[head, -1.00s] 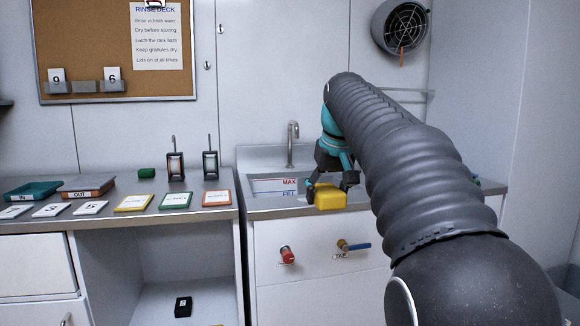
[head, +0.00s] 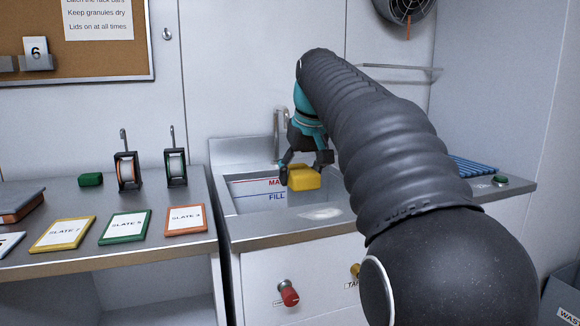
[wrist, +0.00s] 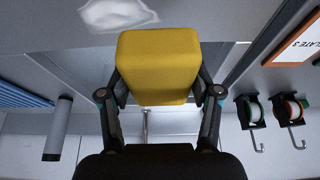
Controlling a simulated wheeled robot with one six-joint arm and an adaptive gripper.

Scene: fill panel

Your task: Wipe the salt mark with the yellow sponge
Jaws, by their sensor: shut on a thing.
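The yellow sponge (head: 304,178) is held in my gripper (head: 306,163), above the sink at the counter. In the wrist view the sponge (wrist: 158,62) sits between the two fingers of my gripper (wrist: 160,95), which press on its sides. The salt mark (head: 320,213) is a whitish smear on the steel front rim of the sink, in front of and below the sponge. It also shows in the wrist view as a white patch (wrist: 118,14) at the top, apart from the sponge. My arm hides part of the counter to the right.
The sink basin (head: 245,192) has MAX and FILL lines. A faucet (head: 280,135) stands behind it. Slates, a green block (head: 90,180) and two spools (head: 127,170) are on the left bench.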

